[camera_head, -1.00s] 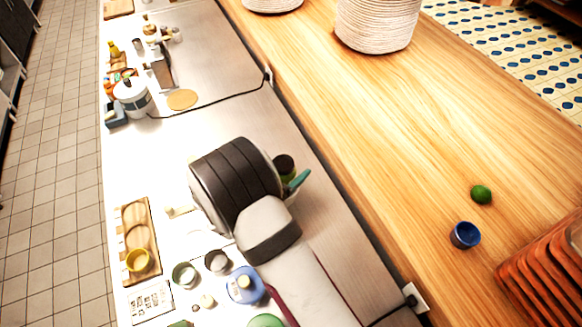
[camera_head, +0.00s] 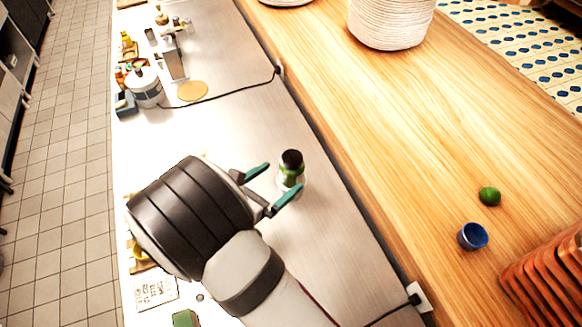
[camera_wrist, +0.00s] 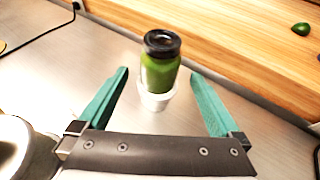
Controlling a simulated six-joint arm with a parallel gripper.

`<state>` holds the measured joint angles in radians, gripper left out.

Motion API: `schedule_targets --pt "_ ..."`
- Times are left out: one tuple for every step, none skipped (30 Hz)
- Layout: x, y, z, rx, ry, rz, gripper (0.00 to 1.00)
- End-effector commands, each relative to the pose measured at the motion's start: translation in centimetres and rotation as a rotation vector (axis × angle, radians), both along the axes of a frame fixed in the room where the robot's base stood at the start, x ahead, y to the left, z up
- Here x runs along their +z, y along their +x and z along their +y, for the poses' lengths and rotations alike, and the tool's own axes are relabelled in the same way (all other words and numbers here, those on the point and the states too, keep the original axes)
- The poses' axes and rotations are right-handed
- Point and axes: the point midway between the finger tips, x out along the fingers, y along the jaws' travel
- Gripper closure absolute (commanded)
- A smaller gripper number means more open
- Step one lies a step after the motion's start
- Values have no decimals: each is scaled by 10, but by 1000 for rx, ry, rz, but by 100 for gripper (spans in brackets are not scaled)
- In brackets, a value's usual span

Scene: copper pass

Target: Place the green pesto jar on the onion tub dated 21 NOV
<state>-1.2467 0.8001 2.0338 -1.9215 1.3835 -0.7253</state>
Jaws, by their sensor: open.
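The green pesto jar (camera_head: 290,172) with a black lid stands upright on the steel counter's right part. In the wrist view the jar (camera_wrist: 160,72) rests on or in a small white tub (camera_wrist: 154,98). No date is readable on the tub. My gripper (camera_head: 281,180) is open, with its teal fingers apart and nothing gripped. In the wrist view my gripper (camera_wrist: 160,74) has one finger on each side of the jar, with clear gaps, and the jar sits around or just beyond the fingertips.
A white pot (camera_head: 146,88) stands farther up the counter. My arm covers the lower counter. The steel around the jar is clear.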

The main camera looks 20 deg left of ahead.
Motion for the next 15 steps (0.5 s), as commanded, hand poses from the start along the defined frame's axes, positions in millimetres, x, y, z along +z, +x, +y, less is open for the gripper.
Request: schedule_targets --pt "3 -7 3 3 1 -1 0" --pt "5 -11 4 2 1 -1 0" --pt "7 -14 5 2 1 -1 0" --pt "8 -17 5 1 1 -1 0" --pt "9 -19 6 1 1 -1 0" --pt "9 -22 6 1 1 0 0" --pt "10 -23 6 1 1 0 0" --pt "10 -23 6 0 1 -1 0" --pt "11 -24 6 0 0 -1 0" --pt "11 -24 6 0 0 -1 0" --pt "11 -24 6 0 0 -1 0" --pt "11 -24 6 0 0 -1 0" --pt "11 -24 6 0 0 -1 0" --pt "11 -24 6 0 0 -1 0" --pt "10 -24 6 0 0 -1 0"
